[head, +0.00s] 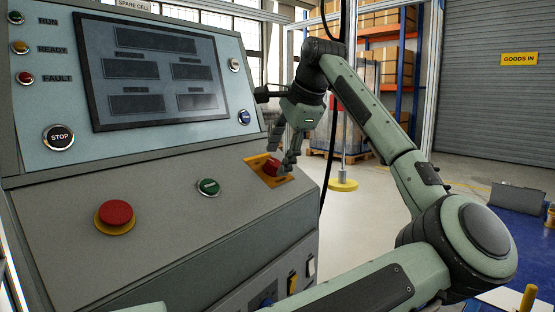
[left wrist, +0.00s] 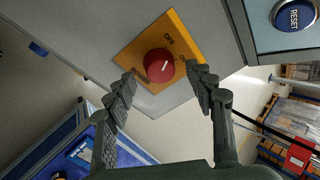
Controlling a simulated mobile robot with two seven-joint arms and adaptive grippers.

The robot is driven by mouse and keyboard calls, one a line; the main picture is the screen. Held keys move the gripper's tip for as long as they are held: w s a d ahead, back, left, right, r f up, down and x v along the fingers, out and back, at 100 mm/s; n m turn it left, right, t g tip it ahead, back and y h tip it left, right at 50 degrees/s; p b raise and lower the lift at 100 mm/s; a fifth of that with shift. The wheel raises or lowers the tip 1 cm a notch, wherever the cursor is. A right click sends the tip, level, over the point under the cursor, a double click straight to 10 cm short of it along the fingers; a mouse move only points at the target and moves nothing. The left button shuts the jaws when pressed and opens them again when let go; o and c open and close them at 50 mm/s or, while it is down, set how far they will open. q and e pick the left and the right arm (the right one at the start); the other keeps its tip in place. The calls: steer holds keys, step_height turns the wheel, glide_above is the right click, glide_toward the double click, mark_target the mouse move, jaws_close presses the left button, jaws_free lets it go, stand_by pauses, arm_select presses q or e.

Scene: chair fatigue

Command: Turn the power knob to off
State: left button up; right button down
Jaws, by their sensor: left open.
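The red power knob (head: 272,166) sits on a yellow-orange plate (head: 263,178) at the right end of the console's sloped face. My left gripper (head: 284,155) is open at the knob. In the left wrist view its fingers (left wrist: 164,78) stand on either side of the knob, with visible gaps. Contact cannot be told. My right gripper is not in view.
A green button (head: 208,187) and a red mushroom button (head: 115,214) sit on the same sloped face. A blue button (head: 244,117) is above the knob, reading RESET in the left wrist view (left wrist: 295,14). A screen (head: 158,75) fills the upper panel. Open floor lies right of the console.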

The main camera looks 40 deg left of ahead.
arm_select(q)
steer(key=v, duration=1)
steer(key=shift+r, duration=0.2)
steer(key=shift+d, duration=0.1)
